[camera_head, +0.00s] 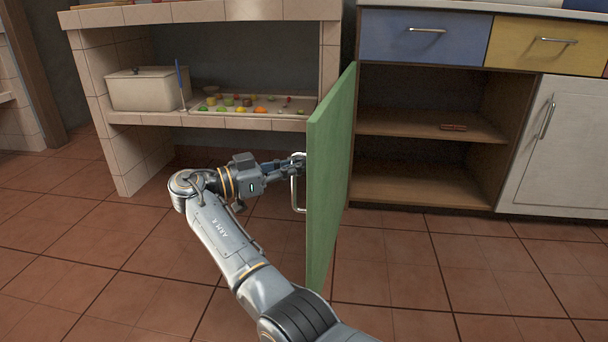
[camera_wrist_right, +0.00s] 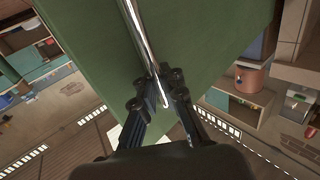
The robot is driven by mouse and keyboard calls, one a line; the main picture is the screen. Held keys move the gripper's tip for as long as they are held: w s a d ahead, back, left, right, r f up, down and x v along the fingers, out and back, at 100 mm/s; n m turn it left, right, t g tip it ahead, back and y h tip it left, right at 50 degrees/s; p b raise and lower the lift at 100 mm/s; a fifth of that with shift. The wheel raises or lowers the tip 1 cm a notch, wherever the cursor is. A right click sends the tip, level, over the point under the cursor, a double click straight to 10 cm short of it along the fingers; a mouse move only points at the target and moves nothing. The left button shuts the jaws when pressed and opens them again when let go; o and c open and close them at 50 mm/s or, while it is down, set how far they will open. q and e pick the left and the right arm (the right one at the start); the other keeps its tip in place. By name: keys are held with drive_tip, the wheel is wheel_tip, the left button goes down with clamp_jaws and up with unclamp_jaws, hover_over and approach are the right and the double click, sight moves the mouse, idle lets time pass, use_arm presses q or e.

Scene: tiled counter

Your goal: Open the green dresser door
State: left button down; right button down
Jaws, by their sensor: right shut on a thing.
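The green dresser door (camera_head: 330,180) stands wide open, swung out toward me from the cabinet's left side. Its metal bar handle (camera_head: 297,186) is on the door's left-facing side. My right gripper (camera_head: 296,164) is shut on the handle from the left. In the right wrist view the fingers (camera_wrist_right: 160,88) close around the lower end of the handle bar (camera_wrist_right: 143,35), with the green door panel (camera_wrist_right: 205,35) behind it. My left gripper is in neither view.
A tiled counter (camera_head: 215,122) stands at the left with a white box (camera_head: 148,88) and a tray of small colourful items (camera_head: 250,104). Blue (camera_head: 425,36) and yellow (camera_head: 546,46) drawers and a white door (camera_head: 560,150) are at the right. The tiled floor is clear.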

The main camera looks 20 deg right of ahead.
drive_tip(key=shift+a+f, duration=0.25)
drive_tip(key=shift+a, duration=0.15)
drive_tip(key=c, duration=1.4)
unclamp_jaws()
drive_tip(key=shift+a+r, duration=0.15)
drive_tip(key=shift+c, duration=0.2)
drive_tip(key=shift+r, duration=0.15)
